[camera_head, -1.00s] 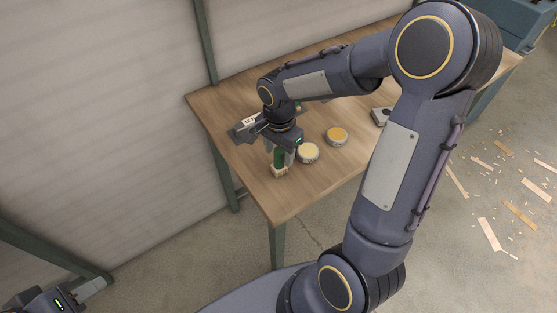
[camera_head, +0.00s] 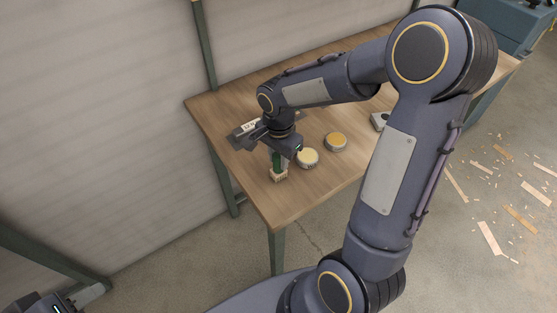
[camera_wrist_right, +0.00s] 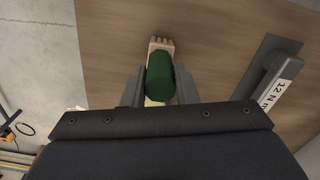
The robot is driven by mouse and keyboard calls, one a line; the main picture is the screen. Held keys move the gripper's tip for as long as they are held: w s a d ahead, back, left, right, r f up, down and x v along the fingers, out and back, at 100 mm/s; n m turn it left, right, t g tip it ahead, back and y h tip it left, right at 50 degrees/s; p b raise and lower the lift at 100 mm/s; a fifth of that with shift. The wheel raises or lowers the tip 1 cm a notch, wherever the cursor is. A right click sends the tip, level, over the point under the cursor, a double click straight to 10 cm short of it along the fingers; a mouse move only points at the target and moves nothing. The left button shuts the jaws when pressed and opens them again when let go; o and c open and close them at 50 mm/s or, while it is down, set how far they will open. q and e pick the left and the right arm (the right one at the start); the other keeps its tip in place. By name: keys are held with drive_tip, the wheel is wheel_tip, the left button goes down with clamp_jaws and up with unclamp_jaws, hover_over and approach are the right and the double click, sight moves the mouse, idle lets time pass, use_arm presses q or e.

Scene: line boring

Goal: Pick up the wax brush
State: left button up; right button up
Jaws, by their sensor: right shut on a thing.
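The wax brush has a green handle and a pale bristle block at its lower end. In the head view the wax brush (camera_head: 279,174) is upright near the table's left front edge, under my right gripper (camera_head: 279,158). In the right wrist view the green handle (camera_wrist_right: 160,78) sits between the two fingers of my right gripper (camera_wrist_right: 156,88), which is shut on it. I cannot tell whether the bristles touch the table. My left gripper (camera_head: 88,294) shows only partly at the lower left corner; its fingertips are hard to make out.
Two round tins, one pale (camera_head: 308,158) and one orange-topped (camera_head: 336,142), stand right of the brush on the wooden table (camera_head: 300,200). A dark tool with a "12 N m" label (camera_wrist_right: 279,92) lies nearby. A grey object (camera_head: 379,120) is further right. Wood scraps litter the floor.

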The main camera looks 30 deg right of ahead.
drive_tip(key=shift+r, duration=0.35)
wheel_tip(320, 180, up, 2)
drive_tip(key=shift+r, duration=0.25)
drive_tip(key=s+r+b, duration=0.1)
drive_tip(key=s+r, duration=0.3)
drive_tip(key=s, duration=0.3)
drive_tip(key=s+d+r+b, duration=0.1)
drive_tip(key=s+r, duration=0.4)
drive_tip(key=s, duration=0.2)
drive_tip(key=shift+r+b, duration=0.25)
drive_tip(key=shift+b, duration=0.15)
